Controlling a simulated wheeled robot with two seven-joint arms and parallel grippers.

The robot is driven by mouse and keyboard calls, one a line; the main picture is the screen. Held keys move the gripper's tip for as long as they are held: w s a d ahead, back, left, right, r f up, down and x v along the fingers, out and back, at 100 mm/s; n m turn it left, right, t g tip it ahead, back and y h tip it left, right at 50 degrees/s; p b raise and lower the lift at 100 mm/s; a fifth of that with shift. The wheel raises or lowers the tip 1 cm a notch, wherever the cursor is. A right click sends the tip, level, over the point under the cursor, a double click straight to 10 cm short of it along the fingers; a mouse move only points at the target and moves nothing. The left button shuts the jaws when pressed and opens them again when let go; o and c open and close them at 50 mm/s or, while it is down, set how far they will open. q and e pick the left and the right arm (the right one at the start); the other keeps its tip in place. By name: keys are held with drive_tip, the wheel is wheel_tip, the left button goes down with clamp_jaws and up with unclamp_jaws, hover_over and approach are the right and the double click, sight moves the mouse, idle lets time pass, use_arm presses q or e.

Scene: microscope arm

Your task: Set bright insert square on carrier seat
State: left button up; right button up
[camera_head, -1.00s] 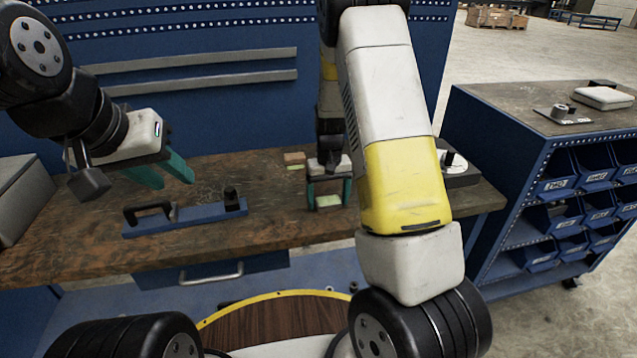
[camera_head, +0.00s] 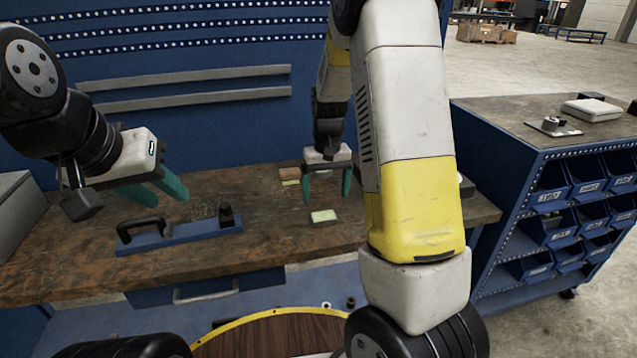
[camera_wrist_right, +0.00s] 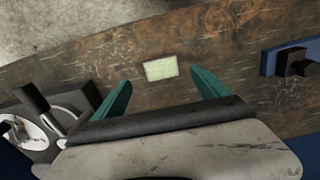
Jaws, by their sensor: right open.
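The bright insert (camera_head: 324,216), a small pale yellow-green block, lies flat on the brown workbench. It also shows in the right wrist view (camera_wrist_right: 160,69), slightly tilted in the picture and apart from both fingers. My right gripper (camera_head: 326,197) is open and empty, above and behind the insert in the head view. A blue carrier plate (camera_head: 180,238) with a black handle and a black upright piece (camera_head: 226,215) lies left of the insert. I cannot make out its seat clearly. My left gripper (camera_head: 163,196) is open and empty, above the plate's left part.
A brown block with a pale green layer (camera_head: 289,176) lies behind the insert. A grey device with a round dial (camera_wrist_right: 55,120) stands at the bench's other end. A grey box (camera_head: 20,215) is at the far left. Bare bench separates insert and plate.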

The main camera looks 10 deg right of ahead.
drive_tip(key=s+a+r+t+y, duration=0.2)
drive_tip(key=s+r+t, duration=0.3)
drive_tip(key=s+r, duration=1.5)
drive_tip(key=shift+s+a+t, duration=0.2)
drive_tip(key=shift+s+t, duration=0.2)
drive_tip(key=shift+s, duration=0.75)
drive_tip(key=shift+s+r, duration=0.15)
drive_tip(key=shift+s, duration=0.35)
drive_tip(key=shift+c, duration=0.5)
drive_tip(key=c, duration=0.3)
drive_tip(key=n+g+h, duration=0.2)
drive_tip(key=n+g, duration=0.4)
drive_tip(key=n, duration=1.2)
hover_over(324, 216)
wheel_tip(324, 216, down, 21)
drive_tip(key=shift+w+d+r, duration=0.1)
drive_tip(key=shift+d, duration=0.05)
drive_tip(key=shift+w+f, duration=0.1)
drive_tip(key=shift+f, duration=3.95)
